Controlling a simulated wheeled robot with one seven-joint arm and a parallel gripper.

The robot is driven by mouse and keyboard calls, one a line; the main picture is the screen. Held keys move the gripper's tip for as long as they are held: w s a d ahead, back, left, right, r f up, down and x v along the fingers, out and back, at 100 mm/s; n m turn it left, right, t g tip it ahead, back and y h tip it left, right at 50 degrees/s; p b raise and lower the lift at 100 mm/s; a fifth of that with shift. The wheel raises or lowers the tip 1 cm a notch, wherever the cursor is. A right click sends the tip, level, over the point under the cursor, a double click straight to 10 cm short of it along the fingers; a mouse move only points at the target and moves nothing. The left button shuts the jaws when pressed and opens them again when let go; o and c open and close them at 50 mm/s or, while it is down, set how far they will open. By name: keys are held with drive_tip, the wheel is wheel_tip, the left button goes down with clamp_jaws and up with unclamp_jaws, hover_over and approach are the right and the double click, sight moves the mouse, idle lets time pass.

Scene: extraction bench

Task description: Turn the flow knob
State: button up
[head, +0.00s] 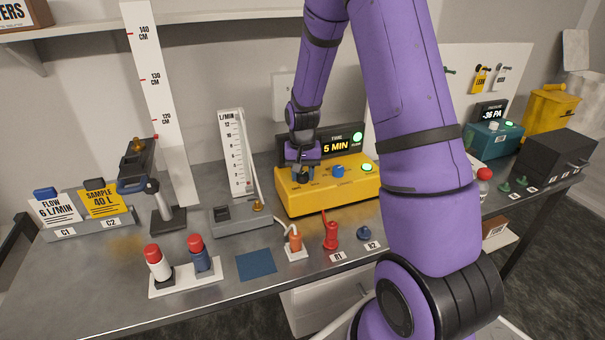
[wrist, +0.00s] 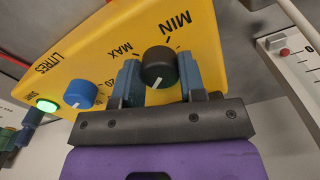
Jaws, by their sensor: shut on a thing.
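The yellow control box (head: 345,197) stands near the back of the bench, under a display (head: 337,147) reading 5 MIN. The dark flow knob (wrist: 158,66) shows in the wrist view between the labels MIN and MAX, with a white pointer mark. My gripper (wrist: 160,75) is shut on it, with one blue-grey finger at each side. In the head view my gripper (head: 302,166) reaches down to the left end of the box and hides the knob. A blue knob (head: 339,171) beside LITRES lettering is apart from my gripper; it also shows in the wrist view (wrist: 79,95).
A white flow gauge (head: 236,150) marked L/MIN stands close left of the box, with a tube. Cards (head: 57,208) read FLOW 6 L/MIN and SAMPLE 40 L. A green button (wrist: 46,104) is lit. Small fittings (head: 331,235) stand along the bench front.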

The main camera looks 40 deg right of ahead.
drive_tip(key=shift+n, duration=1.3)
drive_tip(key=o, duration=0.9)
wheel_tip(320, 180, up, 11)
drive_tip(key=shift+f, duration=0.1)
